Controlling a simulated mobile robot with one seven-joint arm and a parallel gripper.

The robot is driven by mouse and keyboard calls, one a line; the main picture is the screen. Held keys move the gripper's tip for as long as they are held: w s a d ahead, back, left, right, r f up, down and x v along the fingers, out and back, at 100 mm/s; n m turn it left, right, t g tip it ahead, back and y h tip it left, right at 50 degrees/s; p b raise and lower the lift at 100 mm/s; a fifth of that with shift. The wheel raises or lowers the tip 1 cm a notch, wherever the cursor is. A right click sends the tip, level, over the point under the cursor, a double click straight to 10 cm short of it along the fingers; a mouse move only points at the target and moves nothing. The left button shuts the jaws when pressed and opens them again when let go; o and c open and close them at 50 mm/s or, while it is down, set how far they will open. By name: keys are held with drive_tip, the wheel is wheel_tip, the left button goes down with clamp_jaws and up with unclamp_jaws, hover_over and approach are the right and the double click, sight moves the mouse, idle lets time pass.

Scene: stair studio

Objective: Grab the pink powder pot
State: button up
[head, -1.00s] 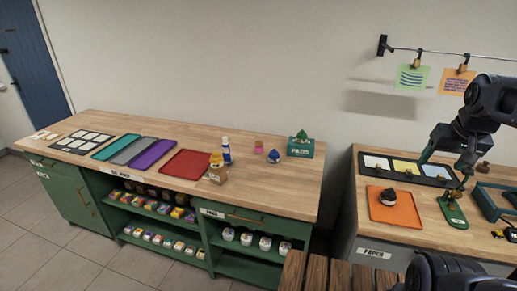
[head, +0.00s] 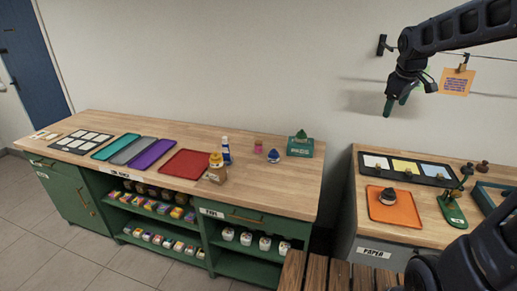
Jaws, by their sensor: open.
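The pink powder pot (head: 259,146) is a small pink pot standing on the wooden counter (head: 260,189), towards its back right. It stands between a white and blue bottle (head: 226,149) and a small blue-topped item (head: 273,156). My gripper (head: 396,105) is open and empty, pointing down in the air in front of the wall. It is up and to the right of the pot, well apart from it, above the gap side of the right-hand table.
A yellow-capped jar (head: 216,168) and a red tray (head: 185,163) are to the left. The right table bears an orange tray (head: 405,216). A wooden slatted surface (head: 318,276) is in front.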

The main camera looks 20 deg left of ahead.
drive_tip(key=w+a+f+n, duration=0.3)
drive_tip(key=w+a+n, duration=0.4)
drive_tip(key=w+a, duration=0.6)
drive_tip(key=n, duration=1.7)
approach(258, 143)
drive_tip(key=x, duration=0.8)
drive_tip(key=shift+w+r, duration=0.1)
drive_tip(key=shift+w, duration=0.15)
drive_tip(key=shift+x, duration=2.45)
drive_tip(key=shift+a, duration=0.15)
drive_tip(key=c, duration=1.1)
